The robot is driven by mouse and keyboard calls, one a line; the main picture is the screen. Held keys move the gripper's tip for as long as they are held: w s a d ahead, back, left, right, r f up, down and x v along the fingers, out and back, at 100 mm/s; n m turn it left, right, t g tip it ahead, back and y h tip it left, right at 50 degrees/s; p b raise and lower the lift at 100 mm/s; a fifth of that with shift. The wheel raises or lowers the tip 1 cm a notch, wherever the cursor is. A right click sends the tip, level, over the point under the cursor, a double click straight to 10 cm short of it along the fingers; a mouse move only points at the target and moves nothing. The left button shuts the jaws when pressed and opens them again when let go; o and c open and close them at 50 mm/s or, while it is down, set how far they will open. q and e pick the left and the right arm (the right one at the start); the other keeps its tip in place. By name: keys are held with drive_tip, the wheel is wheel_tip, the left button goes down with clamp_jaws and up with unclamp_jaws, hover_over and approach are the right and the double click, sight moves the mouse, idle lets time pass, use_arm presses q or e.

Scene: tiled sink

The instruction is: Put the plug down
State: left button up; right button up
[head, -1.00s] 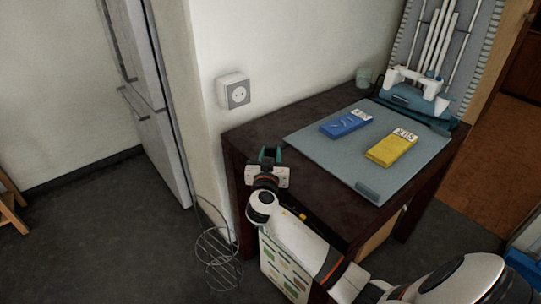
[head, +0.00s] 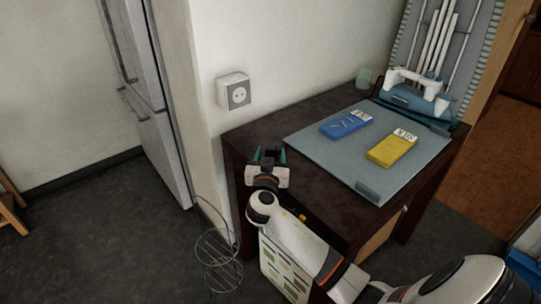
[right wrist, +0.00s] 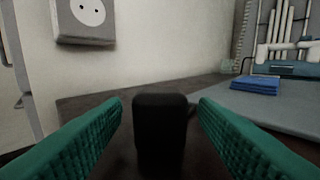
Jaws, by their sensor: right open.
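My right gripper (head: 267,155) is over the near left corner of the dark table (head: 300,112). Its two green fingers are spread open. In the right wrist view a black plug (right wrist: 160,135) stands between the fingers, with a gap on each side. It appears to rest on the dark tabletop, though its base is hidden from that camera. In the head view the plug is hard to make out between the fingers. My left gripper is out of view.
A wall socket (head: 234,92) is above the table's left end. A blue box (head: 346,124) and a yellow box (head: 392,149) lie on a grey mat (head: 330,150). A blue-and-white device (head: 415,92) stands at the back right. A wire rack (head: 217,258) is on the floor.

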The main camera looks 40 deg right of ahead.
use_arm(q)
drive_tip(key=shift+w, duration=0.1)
use_arm(e)
drive_tip(key=shift+f, duration=0.25)
drive_tip(key=shift+r+p, duration=0.75)
drive_tip(key=shift+p, duration=0.3)
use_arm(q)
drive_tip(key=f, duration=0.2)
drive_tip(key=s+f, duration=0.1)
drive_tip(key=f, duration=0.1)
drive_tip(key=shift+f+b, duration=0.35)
use_arm(e)
drive_tip(key=v, duration=1.2)
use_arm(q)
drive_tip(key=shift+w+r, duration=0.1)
